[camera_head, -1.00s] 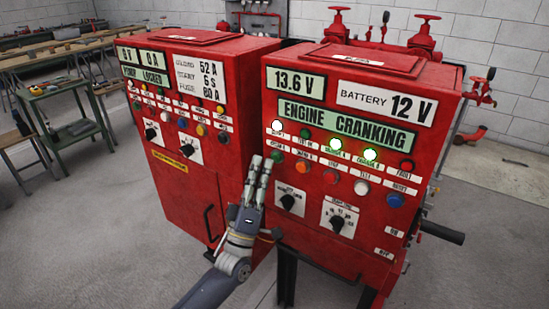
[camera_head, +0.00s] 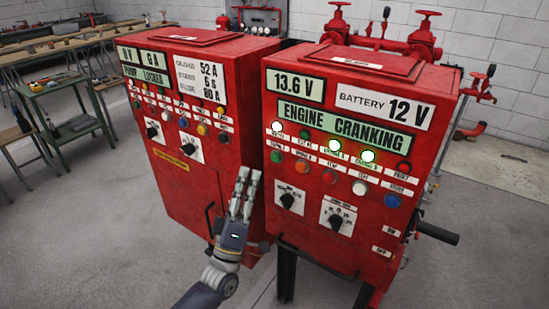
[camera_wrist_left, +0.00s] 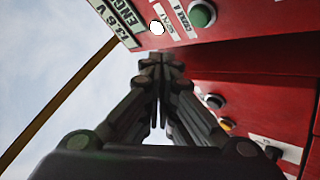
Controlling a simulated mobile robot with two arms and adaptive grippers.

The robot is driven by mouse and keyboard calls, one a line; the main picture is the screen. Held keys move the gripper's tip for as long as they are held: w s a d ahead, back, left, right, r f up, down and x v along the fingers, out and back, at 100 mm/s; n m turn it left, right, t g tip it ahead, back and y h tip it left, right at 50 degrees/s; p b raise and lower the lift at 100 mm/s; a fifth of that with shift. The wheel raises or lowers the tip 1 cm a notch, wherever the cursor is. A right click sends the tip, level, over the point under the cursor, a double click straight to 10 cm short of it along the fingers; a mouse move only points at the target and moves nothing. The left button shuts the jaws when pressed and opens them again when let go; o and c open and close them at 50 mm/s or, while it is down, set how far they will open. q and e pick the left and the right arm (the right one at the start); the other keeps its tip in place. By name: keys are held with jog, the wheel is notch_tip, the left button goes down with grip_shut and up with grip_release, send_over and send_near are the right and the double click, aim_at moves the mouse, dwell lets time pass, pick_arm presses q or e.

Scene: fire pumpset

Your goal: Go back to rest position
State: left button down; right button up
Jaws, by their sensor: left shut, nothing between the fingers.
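My left gripper (camera_head: 246,183) is shut and empty. In the head view it points up in front of the gap between the two red cabinets, with its arm coming from the bottom. The right red cabinet (camera_head: 330,262) shows "ENGINE CRANKING", 13.6 V and battery 12 V, with lit lamps and two black rotary knobs. The left red cabinet (camera_head: 185,205) shows "PUMP LOCKED". In the left wrist view the shut fingers (camera_wrist_left: 158,62) are below a green button (camera_wrist_left: 202,14) and a lit white lamp (camera_wrist_left: 157,27), seemingly clear of both. My right gripper is not in view.
A green tool table (camera_head: 60,92) and long wooden benches stand at the back left. Red valves and pipes (camera_head: 424,38) rise behind the right cabinet. A black handle (camera_head: 437,232) sticks out at its right side. Grey floor (camera_head: 90,240) is clear at the left front.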

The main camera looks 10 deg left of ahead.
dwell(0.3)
pick_arm(q)
notch_tip(320, 180, down, 22)
jog(key=w+m+g, duration=0.1)
jog(key=m+g, duration=0.4)
jog(key=g, duration=0.2)
jog(key=s+a+f+m+g+y, duration=0.1)
jog(key=s+f+m+g, duration=0.3)
jog(key=f, duration=0.8)
jog(key=s+f+n+g, duration=0.1)
jog(key=s+f+g, duration=0.3)
jog(key=f, duration=0.7)
jog(key=s+a+f+m+g+y, duration=0.25)
jog(key=s+f+g, duration=0.25)
jog(key=s+f, duration=1.35)
jog(key=s+f+m+g, duration=0.1)
jog(key=s+f+g, duration=0.1)
jog(key=s, duration=1)
jog(key=s+a+f+m+g, duration=0.1)
jog(key=s+f+g, duration=0.2)
jog(key=s, duration=0.8)
jog(key=shift+s+a+g, duration=0.15)
jog(key=shift+s+g, duration=0.2)
jog(key=shift+g, duration=0.05)
